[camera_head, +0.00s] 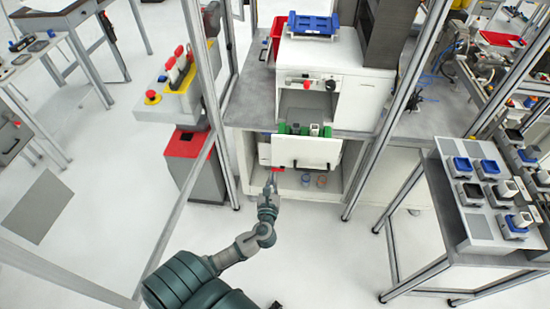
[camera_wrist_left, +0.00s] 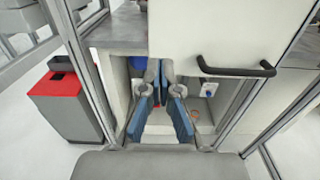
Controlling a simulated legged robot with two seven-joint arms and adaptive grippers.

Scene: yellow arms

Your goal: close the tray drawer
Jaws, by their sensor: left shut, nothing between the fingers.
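The tray drawer (camera_head: 305,152) has a white front and sits pulled out below the worktop of the central station. Green and dark items show in it behind the front. In the left wrist view its white front (camera_wrist_left: 215,35) fills the upper middle, with a black bar handle (camera_wrist_left: 237,70) at lower right. My left gripper (camera_head: 273,173) is shut and empty, at the lower left corner of the front in the head view. In the left wrist view my left gripper (camera_wrist_left: 160,88) is left of the handle; contact with the front cannot be told. My right gripper is out of view.
Metal frame posts (camera_head: 376,130) stand on both sides of the station. A grey bin with a red top (camera_head: 190,143) is at left. A table with small trays (camera_head: 478,235) stands at right. Small rings (camera_head: 306,180) lie in the shelf below the drawer. The floor in front is clear.

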